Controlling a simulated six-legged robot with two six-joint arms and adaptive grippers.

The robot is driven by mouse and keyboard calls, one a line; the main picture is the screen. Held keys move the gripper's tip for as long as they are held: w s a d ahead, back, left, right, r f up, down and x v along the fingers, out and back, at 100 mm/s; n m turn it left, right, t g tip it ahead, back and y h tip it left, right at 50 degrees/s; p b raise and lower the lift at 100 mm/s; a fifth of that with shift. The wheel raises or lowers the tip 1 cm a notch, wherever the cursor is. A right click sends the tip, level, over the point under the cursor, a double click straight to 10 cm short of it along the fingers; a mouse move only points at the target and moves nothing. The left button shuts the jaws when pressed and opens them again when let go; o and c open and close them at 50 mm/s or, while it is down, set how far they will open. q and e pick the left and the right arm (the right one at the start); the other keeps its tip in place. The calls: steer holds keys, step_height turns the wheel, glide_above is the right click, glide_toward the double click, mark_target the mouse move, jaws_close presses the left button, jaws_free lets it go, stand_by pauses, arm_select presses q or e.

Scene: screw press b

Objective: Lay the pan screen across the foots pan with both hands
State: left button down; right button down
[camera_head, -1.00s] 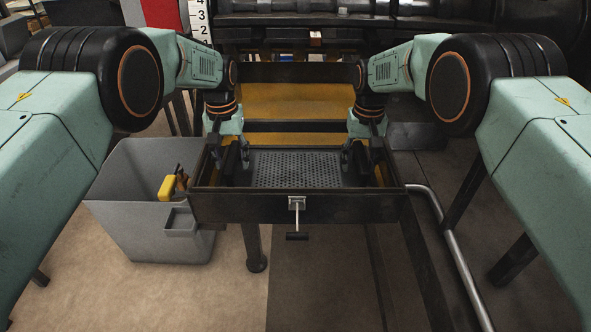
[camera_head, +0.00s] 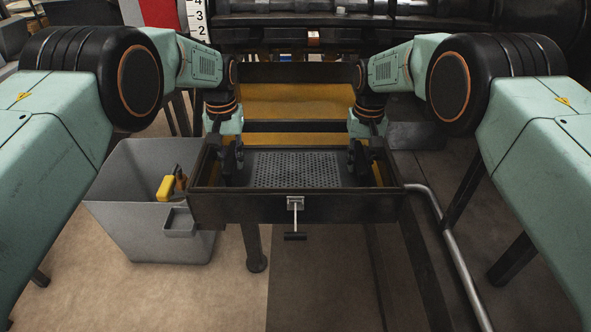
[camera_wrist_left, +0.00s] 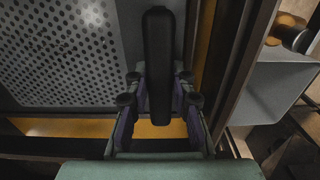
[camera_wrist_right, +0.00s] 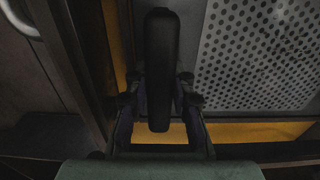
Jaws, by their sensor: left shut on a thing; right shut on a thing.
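The pan screen (camera_head: 297,170) is a grey perforated plate with black handle bars at its left and right ends. It lies level within the rim of the foots pan (camera_head: 345,208), a dark open box with yellow-brown contents. My left gripper (camera_head: 229,163) is shut on the left handle, a black bar that shows in the left wrist view (camera_wrist_left: 158,60). My right gripper (camera_head: 360,161) is shut on the right handle, which shows in the right wrist view (camera_wrist_right: 160,65). I cannot tell whether the screen rests on the pan or hangs just above it.
A grey bin (camera_head: 130,215) with a yellow-handled tool (camera_head: 166,188) stands left of the pan. A valve or drain handle (camera_head: 295,222) hangs at the pan's front. A metal pipe (camera_head: 455,250) runs down at the right. Dark press structure stands behind.

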steer(key=shift+w+r, duration=0.1)
steer(key=shift+r, duration=0.15)
